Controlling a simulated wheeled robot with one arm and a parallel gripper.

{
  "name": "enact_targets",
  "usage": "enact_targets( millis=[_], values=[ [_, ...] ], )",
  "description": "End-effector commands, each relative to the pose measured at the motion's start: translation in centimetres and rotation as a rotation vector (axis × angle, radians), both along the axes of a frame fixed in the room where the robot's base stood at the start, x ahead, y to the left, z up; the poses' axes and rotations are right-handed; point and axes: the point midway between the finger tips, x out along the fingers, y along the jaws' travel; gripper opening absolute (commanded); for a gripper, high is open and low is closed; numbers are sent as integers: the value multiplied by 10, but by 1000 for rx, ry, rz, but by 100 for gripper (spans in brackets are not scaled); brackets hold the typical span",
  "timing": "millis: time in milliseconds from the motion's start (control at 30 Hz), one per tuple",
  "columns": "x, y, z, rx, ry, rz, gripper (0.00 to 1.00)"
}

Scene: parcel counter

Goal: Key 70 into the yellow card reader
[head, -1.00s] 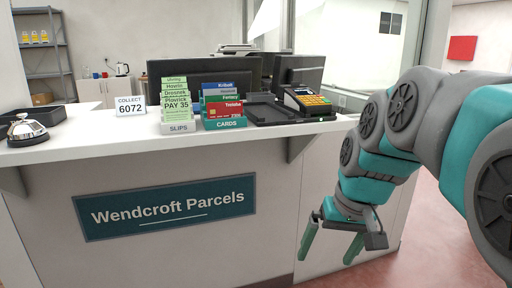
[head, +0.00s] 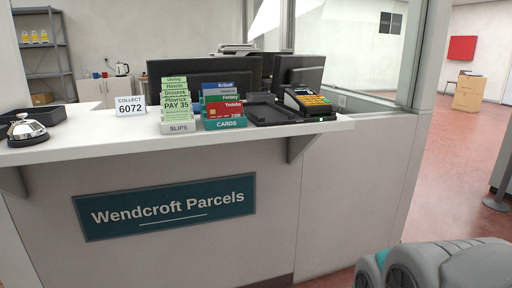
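The card reader (head: 307,102) stands near the right end of the white counter. It has a dark body and a yellow-orange keypad facing up, and its keys and display are too small to read. A small green spot (head: 321,119) shows at its front base. My gripper is out of the picture; only part of my arm shows at the bottom right, well below and right of the reader. Whether the gripper is open or shut is hidden.
Left of the reader lie a black tray (head: 268,111), a CARDS holder (head: 225,124) with several cards, and a SLIPS holder (head: 180,128) whose front slip reads PAY 35. A COLLECT 6072 sign (head: 130,106) and a bell (head: 26,130) stand further left. Monitors stand behind.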

Motion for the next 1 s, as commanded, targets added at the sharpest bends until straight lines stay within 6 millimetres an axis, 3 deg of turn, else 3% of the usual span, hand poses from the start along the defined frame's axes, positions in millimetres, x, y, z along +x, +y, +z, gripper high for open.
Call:
enact_targets(
  millis=[67, 800, 1000],
  values=[
    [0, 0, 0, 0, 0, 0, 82],
    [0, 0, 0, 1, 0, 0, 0],
    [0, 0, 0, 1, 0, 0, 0]
  ],
)
